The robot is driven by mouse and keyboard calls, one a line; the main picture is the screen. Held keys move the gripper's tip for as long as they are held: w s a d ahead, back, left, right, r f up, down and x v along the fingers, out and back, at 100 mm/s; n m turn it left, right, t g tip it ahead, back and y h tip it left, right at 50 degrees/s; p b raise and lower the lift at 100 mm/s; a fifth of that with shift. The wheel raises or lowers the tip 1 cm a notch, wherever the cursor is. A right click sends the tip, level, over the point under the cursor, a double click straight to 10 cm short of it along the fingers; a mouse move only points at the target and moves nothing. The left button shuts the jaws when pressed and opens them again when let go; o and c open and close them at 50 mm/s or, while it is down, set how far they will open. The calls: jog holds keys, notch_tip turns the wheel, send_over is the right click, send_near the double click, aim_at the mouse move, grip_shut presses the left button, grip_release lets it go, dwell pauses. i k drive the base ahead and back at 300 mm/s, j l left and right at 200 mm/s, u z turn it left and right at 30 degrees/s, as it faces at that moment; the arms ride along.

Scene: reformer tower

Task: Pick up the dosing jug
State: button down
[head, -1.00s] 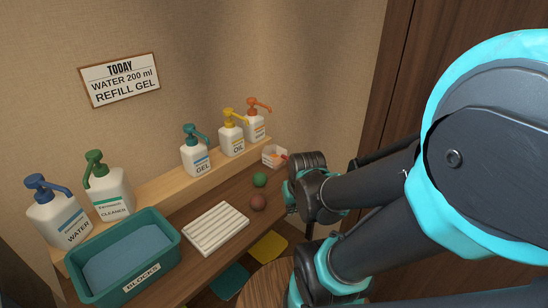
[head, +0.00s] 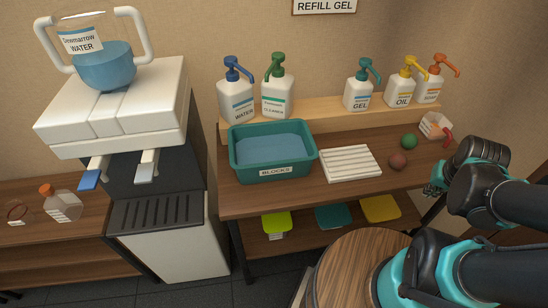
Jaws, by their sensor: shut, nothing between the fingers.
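A small pale, see-through cup (head: 432,125) with a red part at its right side stands at the right end of the table, below the pump bottles. It looks like the dosing jug, but its markings are too small to read. My gripper (head: 435,187) is at the table's right front edge, nearer the camera than the cup and apart from it. It is shut and empty. My wrist and forearm fill the right side of the view.
Green (head: 409,141) and brown-red (head: 398,160) balls lie left of the cup. A ribbed white tray (head: 350,163), a teal BLOCKS tub (head: 313,165) and a shelf of several pump bottles lie further left. A water dispenser (head: 110,125) stands at left; a round wooden top (head: 345,270) is in front.

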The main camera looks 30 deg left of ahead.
aim_at(438, 130)
jog(key=k+u, duration=0.35)
jog(key=k+j+u, duration=0.1)
jog(key=u, duration=0.2)
jog(key=l+u, duration=0.55)
jog(key=u, duration=0.15)
jog(key=l+u, duration=0.35)
jog(key=i, duration=0.45)
jog(key=k, duration=0.5)
jog(key=i+z, duration=0.15)
jog(key=z, duration=1.4)
jog(key=i+j+z, duration=0.2)
jog(key=j, duration=0.2)
jog(key=k+u, duration=1.1)
jog(key=i+j, duration=0.05)
jog(key=i, duration=0.05)
